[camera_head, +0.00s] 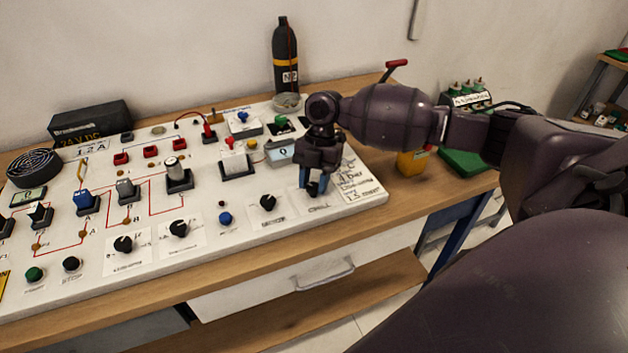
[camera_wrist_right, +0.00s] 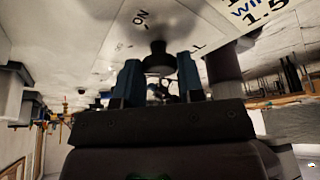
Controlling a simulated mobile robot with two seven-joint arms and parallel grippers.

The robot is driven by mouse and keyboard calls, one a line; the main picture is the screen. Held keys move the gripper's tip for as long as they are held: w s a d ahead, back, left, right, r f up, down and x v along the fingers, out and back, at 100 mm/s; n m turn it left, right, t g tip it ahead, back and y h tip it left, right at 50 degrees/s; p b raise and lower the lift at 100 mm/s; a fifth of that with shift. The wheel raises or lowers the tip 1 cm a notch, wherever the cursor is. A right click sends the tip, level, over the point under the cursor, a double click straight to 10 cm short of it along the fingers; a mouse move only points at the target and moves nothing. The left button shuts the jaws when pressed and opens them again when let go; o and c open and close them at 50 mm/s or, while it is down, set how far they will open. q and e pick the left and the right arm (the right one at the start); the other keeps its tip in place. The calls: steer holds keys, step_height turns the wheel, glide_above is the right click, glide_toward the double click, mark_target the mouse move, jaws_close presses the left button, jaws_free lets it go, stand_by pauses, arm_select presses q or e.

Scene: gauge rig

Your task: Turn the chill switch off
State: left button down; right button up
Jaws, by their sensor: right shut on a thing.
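The chill switch is a small black knob on the white panel (camera_head: 343,205), near its front right corner, just above the printed "CHILL" label. My right gripper (camera_head: 313,187) points down over it, its blue fingers on either side of the knob and mostly covering it. In the right wrist view the black chill switch (camera_wrist_right: 158,58) stands between the two blue fingertips (camera_wrist_right: 160,78), with an "ON" mark beside it. The gripper is shut on the knob. The knob's exact setting cannot be told. My left gripper is not in view.
Another black knob (camera_head: 268,203) and a blue button (camera_head: 225,219) sit left of my gripper. A printed card (camera_head: 358,183) lies to its right. Several switches and wires fill the panel's left.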

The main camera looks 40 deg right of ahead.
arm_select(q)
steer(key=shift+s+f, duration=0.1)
arm_select(e)
steer(key=o, duration=0.9)
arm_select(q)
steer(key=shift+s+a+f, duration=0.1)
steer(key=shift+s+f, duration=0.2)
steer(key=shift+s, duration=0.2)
arm_select(e)
steer(key=shift+r, duration=0.1)
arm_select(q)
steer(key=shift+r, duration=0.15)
arm_select(e)
steer(key=v, duration=1)
steer(key=shift+d+r, duration=0.15)
steer(key=shift+r, duration=0.15)
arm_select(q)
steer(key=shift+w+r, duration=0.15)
